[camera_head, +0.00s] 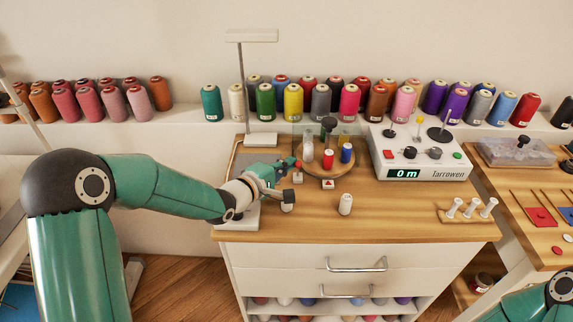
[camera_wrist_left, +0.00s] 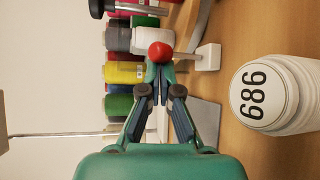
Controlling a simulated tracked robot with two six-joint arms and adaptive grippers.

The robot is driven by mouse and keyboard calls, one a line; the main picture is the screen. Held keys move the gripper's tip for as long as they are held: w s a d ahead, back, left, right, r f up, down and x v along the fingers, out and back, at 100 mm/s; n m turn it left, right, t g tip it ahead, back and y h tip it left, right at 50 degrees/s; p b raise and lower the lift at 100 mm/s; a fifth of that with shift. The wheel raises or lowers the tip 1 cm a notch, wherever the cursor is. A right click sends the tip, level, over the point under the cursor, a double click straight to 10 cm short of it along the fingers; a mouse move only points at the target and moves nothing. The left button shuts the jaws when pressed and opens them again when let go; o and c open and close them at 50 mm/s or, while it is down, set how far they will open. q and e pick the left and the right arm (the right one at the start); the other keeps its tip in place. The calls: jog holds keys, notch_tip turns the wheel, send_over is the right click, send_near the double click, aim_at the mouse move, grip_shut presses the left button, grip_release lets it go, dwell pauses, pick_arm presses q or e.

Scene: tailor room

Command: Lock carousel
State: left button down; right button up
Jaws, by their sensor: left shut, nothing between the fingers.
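The carousel (camera_head: 328,167) is a round wooden disc on the table, carrying a white, a red and a blue spool and a dark knob (camera_head: 328,123) on its centre post. A red ball (camera_head: 297,164) stands at its left edge near a small white block (camera_head: 298,178). My left gripper (camera_head: 288,168) is shut and empty. In the left wrist view its closed fingertips (camera_wrist_left: 158,76) are right at the red ball (camera_wrist_left: 160,52), overlapping its lower edge; I cannot tell whether they touch. The white block (camera_wrist_left: 208,57) shows beside them. My right gripper is out of view.
A loose white spool (camera_head: 345,204) stands in front of the carousel; its top reads 686 in the left wrist view (camera_wrist_left: 265,95). A metering device (camera_head: 420,155) showing 0 m stands right of the carousel. Spools line the back shelf. The front of the table is mostly clear.

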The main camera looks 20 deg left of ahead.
pick_arm(q)
jog(key=shift+s+d+f, duration=0.1)
jog(key=shift+s+d, duration=0.05)
jog(key=shift+s, duration=0.2)
jog(key=v, duration=1.1)
jog(key=shift+s+a, duration=0.2)
jog(key=shift+s, duration=0.05)
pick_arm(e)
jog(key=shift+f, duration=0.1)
pick_arm(q)
jog(key=shift+s, duration=0.1)
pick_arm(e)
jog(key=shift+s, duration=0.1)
